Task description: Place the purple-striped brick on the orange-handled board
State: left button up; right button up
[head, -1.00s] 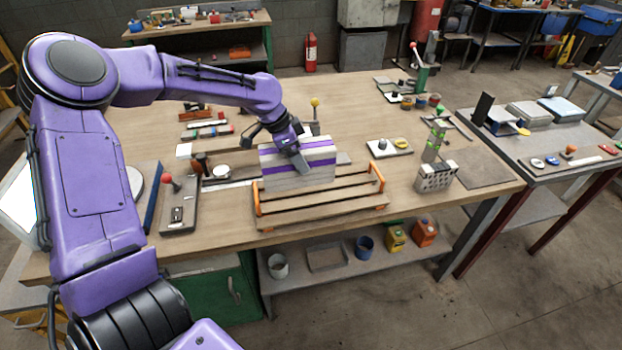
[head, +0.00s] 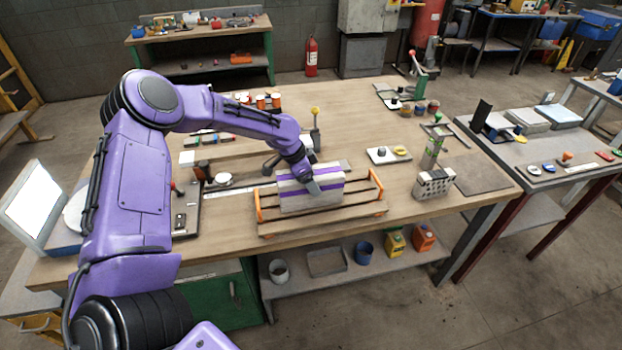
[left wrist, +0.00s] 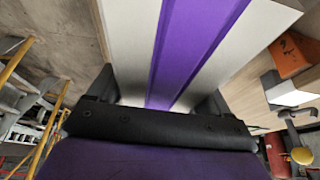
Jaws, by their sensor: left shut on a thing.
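The purple-striped brick (head: 311,196) is a pale block with purple bands. It is at the orange-handled board (head: 350,211), a slatted wooden board with an orange handle at each end, and appears over its slats. I cannot tell whether it fully rests on them. My left gripper (head: 312,184) is shut on the brick from above. In the left wrist view the brick (left wrist: 215,35) fills the space between the two dark fingers. My right gripper is not in view.
A grey perforated brick (head: 433,184) stands right of the board. A small plate (head: 378,160) with a yellow ring lies behind it. A yellow-knobbed lever (head: 315,125) stands behind the brick. The table front edge is close before the board.

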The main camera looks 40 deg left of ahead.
pick_arm(q)
jog(key=o, duration=1.7)
jog(key=v, duration=1.2)
jog(key=shift+r+b, duration=0.2)
jog(key=shift+b, duration=0.2)
